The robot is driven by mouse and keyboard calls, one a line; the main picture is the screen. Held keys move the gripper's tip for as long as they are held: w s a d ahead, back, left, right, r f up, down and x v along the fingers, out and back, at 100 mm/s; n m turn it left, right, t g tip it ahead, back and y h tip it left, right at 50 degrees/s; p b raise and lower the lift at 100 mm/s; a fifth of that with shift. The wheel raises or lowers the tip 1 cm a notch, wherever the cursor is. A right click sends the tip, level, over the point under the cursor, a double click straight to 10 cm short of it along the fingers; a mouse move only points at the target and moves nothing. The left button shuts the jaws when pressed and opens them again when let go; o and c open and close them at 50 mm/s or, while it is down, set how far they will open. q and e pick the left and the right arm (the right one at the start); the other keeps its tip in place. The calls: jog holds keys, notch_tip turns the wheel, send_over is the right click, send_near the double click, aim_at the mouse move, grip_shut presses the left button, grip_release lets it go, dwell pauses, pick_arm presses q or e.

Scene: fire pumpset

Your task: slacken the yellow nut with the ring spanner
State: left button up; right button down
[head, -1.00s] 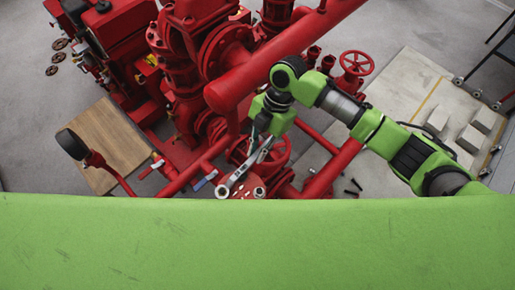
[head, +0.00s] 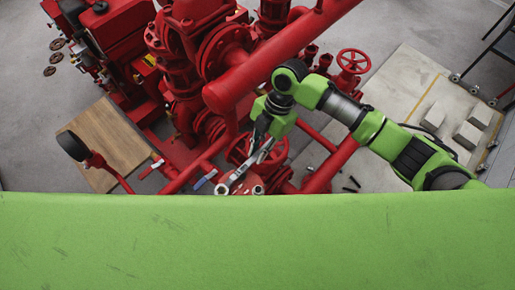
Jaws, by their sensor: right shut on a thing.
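The ring spanner (head: 239,174) is a silver tool held slantwise, with its ring end (head: 222,189) at the lower left over a red flange (head: 243,187). My right gripper (head: 261,143) is shut on the spanner's upper part. I cannot make out the yellow nut; the ring end may cover it, and I cannot tell whether the ring is seated on anything. The green edge in front hides the lower part of the flange. My left gripper is not in view.
Red pump pipes (head: 270,60) and a red handwheel (head: 354,62) crowd the space around my right arm. A wooden board (head: 112,145) lies at the left. Grey blocks (head: 467,135) and dark bolts (head: 351,185) lie at the right.

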jog(key=shift+r, duration=0.1)
jog(key=shift+r+p, duration=1.25)
jog(key=shift+r, duration=1.25)
jog(key=shift+d, duration=0.15)
